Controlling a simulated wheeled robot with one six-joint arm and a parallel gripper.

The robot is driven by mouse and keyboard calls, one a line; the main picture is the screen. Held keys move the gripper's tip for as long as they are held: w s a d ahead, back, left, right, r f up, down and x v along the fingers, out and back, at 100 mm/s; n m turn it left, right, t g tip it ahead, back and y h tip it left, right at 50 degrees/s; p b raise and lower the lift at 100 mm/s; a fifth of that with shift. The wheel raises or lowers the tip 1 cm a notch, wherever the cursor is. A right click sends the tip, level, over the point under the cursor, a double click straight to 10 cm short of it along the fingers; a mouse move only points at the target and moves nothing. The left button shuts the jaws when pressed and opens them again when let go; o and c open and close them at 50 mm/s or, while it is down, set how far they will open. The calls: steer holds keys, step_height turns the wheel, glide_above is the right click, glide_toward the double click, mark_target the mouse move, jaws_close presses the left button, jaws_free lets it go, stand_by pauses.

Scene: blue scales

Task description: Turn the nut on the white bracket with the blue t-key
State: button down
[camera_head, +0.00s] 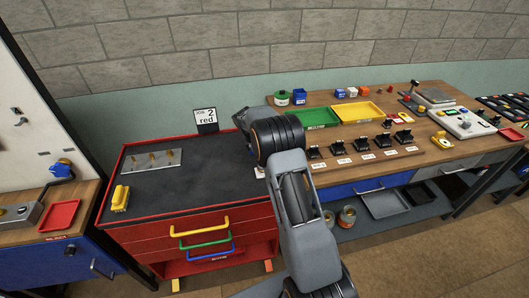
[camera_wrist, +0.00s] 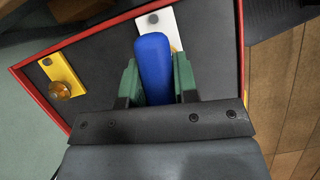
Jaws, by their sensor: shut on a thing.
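My gripper (camera_wrist: 157,85) is shut on the blue t-key (camera_wrist: 154,62), whose thick rounded handle is between the green fingers in the wrist view. The white bracket (camera_wrist: 172,25) lies on the black top of the red cart beyond the key, with a dark bolt head at its far end. The key covers much of the bracket, so its nut is hidden, and I cannot tell whether the key touches it. In the head view my arm hides the gripper and key; a small white patch (camera_head: 260,172) beside the arm may be the bracket.
A yellow bracket with a brass nut (camera_wrist: 61,90) lies left in the wrist view. The red cart (camera_head: 190,235) also carries a metal plate with pegs (camera_head: 152,160) and a yellow object (camera_head: 121,199). The workbench with trays (camera_head: 358,113) is right.

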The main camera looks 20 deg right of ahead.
steer(key=shift+s+f+n, duration=0.1)
steer(key=shift+f+n, duration=0.1)
steer(key=shift+n, duration=0.4)
steer(key=shift+r, duration=0.2)
steer(key=shift+r+p, duration=0.45)
steer(key=shift+p, duration=0.05)
steer(key=shift+w+r+p, duration=0.2)
steer(key=shift+r+p, duration=1.6)
steer(key=shift+r, duration=0.8)
